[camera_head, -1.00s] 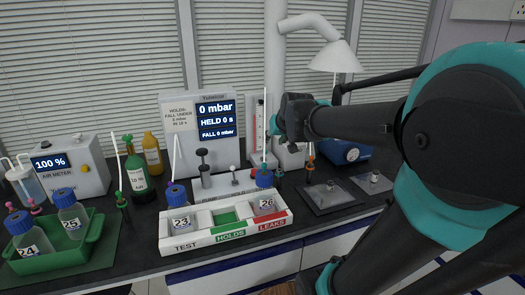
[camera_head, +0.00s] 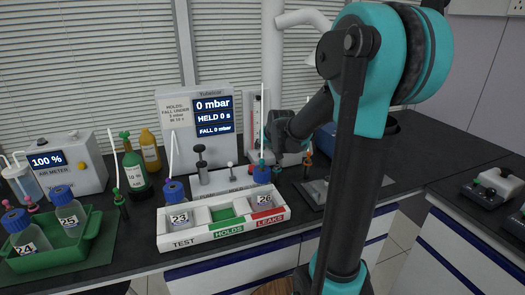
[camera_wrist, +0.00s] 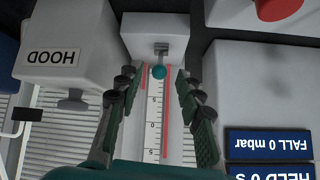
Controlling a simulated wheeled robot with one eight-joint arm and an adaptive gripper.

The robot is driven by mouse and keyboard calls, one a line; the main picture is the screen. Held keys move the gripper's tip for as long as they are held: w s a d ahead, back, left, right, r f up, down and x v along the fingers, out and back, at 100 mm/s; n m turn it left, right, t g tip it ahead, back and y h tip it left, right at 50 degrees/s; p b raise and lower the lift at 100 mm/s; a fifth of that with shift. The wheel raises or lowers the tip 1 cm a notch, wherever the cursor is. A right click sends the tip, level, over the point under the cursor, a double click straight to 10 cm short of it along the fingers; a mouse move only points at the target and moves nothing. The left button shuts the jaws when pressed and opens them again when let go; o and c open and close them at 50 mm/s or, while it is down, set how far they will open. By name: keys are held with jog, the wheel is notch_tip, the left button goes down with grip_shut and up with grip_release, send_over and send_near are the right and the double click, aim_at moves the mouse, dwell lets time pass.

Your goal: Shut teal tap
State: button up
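A small round teal knob (camera_wrist: 159,72), which looks like the teal tap, sits on a grey stem at a white block on the scaled gauge (camera_wrist: 155,125) in the wrist view. My gripper (camera_wrist: 160,84) is open, with one dark finger on each side of the knob and visible space on both sides. I cannot tell how far the fingertips are from it in depth. In the head view my gripper (camera_head: 278,128) is in front of the white gauge stand (camera_head: 256,110), and my arm hides much of that area. The knob cannot be made out there.
The pressure display (camera_head: 212,115) reads 0 mbar and stands close beside my gripper. A HOOD box (camera_wrist: 65,50) is on the other side. Below is the white rack (camera_head: 190,242) with bottles 23 (camera_head: 178,214) and 26 (camera_head: 264,198). A green tray (camera_head: 60,262) is at left.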

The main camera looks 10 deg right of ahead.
aim_at(263, 148)
jog(key=shift+x, duration=2.4)
jog(key=shift+c, duration=0.6)
grip_shut()
